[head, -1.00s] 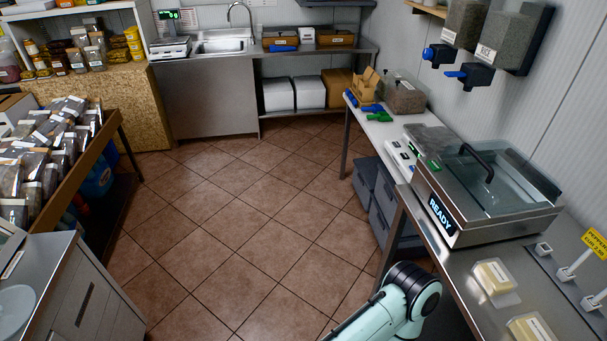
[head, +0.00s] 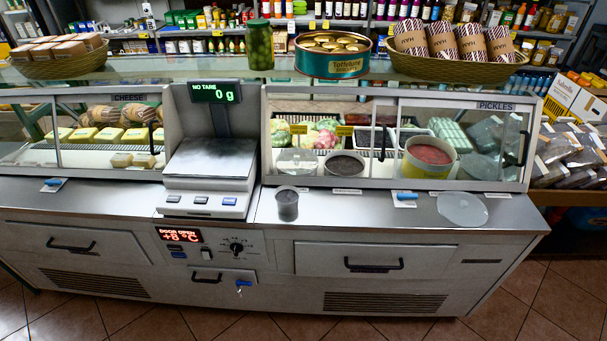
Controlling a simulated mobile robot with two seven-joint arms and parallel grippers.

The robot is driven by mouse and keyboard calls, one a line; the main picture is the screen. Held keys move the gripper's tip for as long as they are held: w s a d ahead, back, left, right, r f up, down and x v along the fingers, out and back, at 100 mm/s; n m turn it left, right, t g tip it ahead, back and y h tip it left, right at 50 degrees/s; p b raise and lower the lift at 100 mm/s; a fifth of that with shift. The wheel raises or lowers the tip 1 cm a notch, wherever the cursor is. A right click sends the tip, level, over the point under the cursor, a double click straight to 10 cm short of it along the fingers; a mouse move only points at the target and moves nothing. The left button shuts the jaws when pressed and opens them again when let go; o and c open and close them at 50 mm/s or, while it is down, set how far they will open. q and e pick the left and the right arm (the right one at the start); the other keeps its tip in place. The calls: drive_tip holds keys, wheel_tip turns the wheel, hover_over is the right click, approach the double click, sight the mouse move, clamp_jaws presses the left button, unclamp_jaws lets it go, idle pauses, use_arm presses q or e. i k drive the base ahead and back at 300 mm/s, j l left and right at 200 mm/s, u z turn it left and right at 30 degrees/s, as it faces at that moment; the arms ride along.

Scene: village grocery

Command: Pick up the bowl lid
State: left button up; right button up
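A round translucent lid (head: 462,208) lies flat on the right part of the steel counter, in front of the pickles case; it looks like the bowl lid. A second pale disc (head: 477,167) shows behind the case glass. Behind the glass there are also a bowl with dark contents (head: 346,164), a tub with red contents (head: 428,156) and a clear container (head: 297,161). Neither of my grippers is in view.
A scale (head: 209,165) reading 0 g stands on the counter, left of a small grey cup (head: 287,204). The glass display case (head: 500,150) rises behind the counter. A blue-handled tool (head: 405,197) lies left of the lid. Tiled floor (head: 535,295) is free at right.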

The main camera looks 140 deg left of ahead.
sight(462, 210)
drive_tip(key=u, duration=4.45)
